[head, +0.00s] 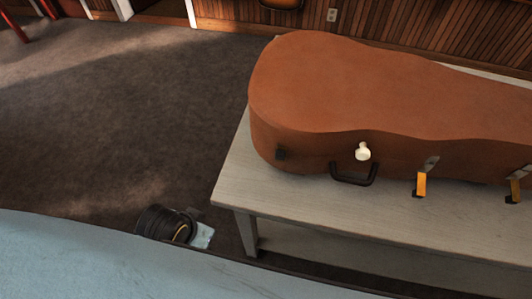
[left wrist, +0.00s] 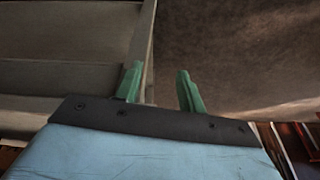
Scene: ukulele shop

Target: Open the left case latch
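The brown instrument case (head: 370,90) lies closed on a pale table, at the right of the head view. Its front side carries a cream knob-like piece (head: 362,151) above a black handle (head: 353,176). To the right of the handle are a yellow-tabbed latch (head: 421,184) and another at the picture's edge (head: 515,186). The case is not in that view. My right gripper is not in view.
The pale table (head: 240,180) has a bare strip in front of the case and a lower shelf. Dark carpet (head: 110,120) lies open to the left. A wood-panelled wall (head: 400,25) stands behind. The left wrist view shows pale boards (left wrist: 70,40) and floor (left wrist: 240,50).

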